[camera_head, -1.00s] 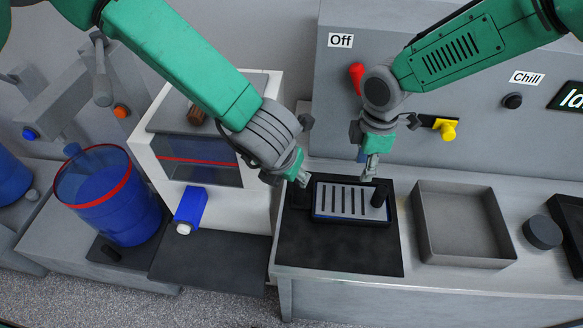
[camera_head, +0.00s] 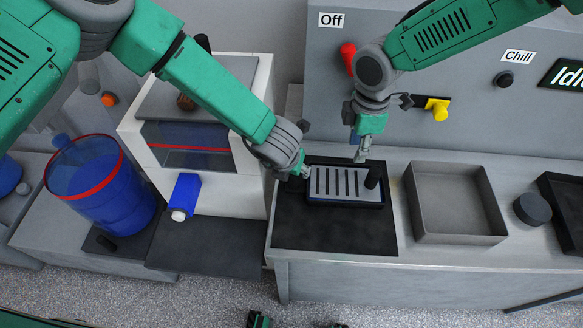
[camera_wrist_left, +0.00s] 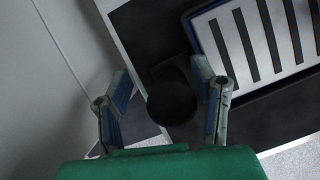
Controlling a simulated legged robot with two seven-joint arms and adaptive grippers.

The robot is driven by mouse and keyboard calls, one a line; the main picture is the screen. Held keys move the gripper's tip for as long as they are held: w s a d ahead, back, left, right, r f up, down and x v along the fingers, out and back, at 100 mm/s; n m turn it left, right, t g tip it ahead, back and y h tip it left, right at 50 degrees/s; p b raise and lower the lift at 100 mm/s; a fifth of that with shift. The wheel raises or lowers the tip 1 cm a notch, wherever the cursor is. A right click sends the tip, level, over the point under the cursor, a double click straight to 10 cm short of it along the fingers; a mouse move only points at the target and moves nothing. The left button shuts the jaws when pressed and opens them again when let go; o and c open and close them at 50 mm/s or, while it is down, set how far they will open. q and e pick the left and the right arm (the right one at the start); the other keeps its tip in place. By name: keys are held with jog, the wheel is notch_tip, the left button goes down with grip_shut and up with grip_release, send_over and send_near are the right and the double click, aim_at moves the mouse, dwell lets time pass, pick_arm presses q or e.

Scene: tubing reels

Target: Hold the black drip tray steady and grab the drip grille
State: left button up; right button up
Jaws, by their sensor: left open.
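The black drip tray (camera_head: 345,204) sits on a dark mat on the counter. My left gripper (camera_head: 299,172) is open at the tray's left end. In the left wrist view, its fingers (camera_wrist_left: 165,95) stand either side of a round black knob (camera_wrist_left: 172,98) beside the tray; contact cannot be told. The grille (camera_wrist_left: 265,40) shows at upper right there. My right gripper (camera_head: 361,152) hangs above the tray's back edge, apart from the knob; its jaw opening is unclear.
An empty grey bin (camera_head: 455,235) stands right of the mat (camera_head: 330,235), with a dark round puck (camera_head: 532,208) beyond it. A white machine (camera_head: 190,200) and a blue container (camera_head: 115,210) stand to the left. A yellow knob (camera_head: 438,110) juts from the back panel.

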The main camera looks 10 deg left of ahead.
pick_arm(q)
jog(key=shift+w+d+f, duration=0.1)
jog(key=shift+d+f, duration=0.1)
jog(key=shift+d, duration=0.55)
grip_shut()
jog(key=shift+a, duration=0.55)
pick_arm(e)
jog(key=shift+d, duration=0.2)
pick_arm(q)
jog(key=shift+d, duration=0.3)
pick_arm(e)
jog(key=shift+d, duration=0.3)
pick_arm(q)
jog(key=shift+d, duration=0.1)
pick_arm(e)
jog(key=o, duration=0.4)
jog(key=shift+d, duration=0.15)
